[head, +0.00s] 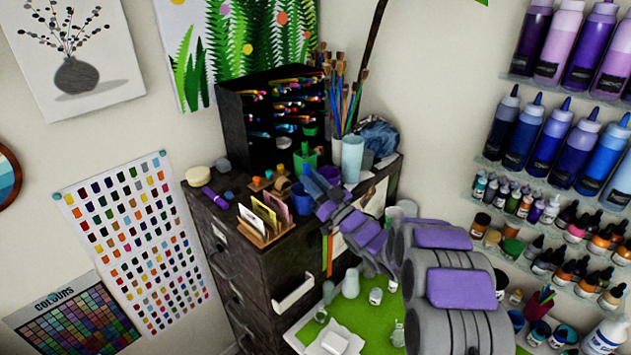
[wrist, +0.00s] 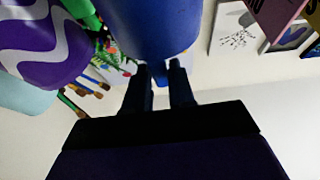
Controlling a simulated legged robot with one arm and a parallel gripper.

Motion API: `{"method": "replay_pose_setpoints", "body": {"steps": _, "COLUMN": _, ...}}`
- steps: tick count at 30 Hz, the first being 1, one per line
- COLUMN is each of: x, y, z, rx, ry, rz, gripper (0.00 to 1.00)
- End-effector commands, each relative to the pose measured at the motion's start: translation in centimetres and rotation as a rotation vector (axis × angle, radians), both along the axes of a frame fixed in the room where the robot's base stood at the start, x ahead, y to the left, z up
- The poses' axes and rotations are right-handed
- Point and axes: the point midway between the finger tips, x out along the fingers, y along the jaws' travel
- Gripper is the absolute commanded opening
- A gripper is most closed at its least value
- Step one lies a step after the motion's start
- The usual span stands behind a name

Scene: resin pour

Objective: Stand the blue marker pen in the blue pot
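My gripper (head: 315,183) is above the top of the dark cabinet, among the pots. A dark blue pot (head: 301,199) stands there just left of and below the gripper. In the wrist view a large blue cylinder (wrist: 150,25), seemingly the blue pot, fills the top, just beyond the fingertips. My two dark fingers (wrist: 159,72) have a narrow gap between them. A small blue piece, seemingly the blue marker pen (wrist: 158,74), spans that gap at the tips. Most of the pen is hidden, and I cannot tell whether it touches the pot.
A wooden card holder (head: 263,235) is at the cabinet's front.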

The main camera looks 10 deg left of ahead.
Motion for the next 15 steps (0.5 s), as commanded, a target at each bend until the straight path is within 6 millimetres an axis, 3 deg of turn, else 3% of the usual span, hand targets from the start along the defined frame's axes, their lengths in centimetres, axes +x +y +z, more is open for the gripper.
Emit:
{"method": "replay_pose_setpoints", "body": {"steps": 7, "x": 0.0, "y": -0.2, "z": 0.0, "rx": 0.002, "ry": 0.0, "rz": 0.002, "gripper": 0.48}}
{"method": "replay_pose_setpoints", "body": {"steps": 15, "x": 0.0, "y": -1.4, "z": 0.2, "rx": 0.01, "ry": 0.001, "rz": -0.001, "gripper": 0.48}}
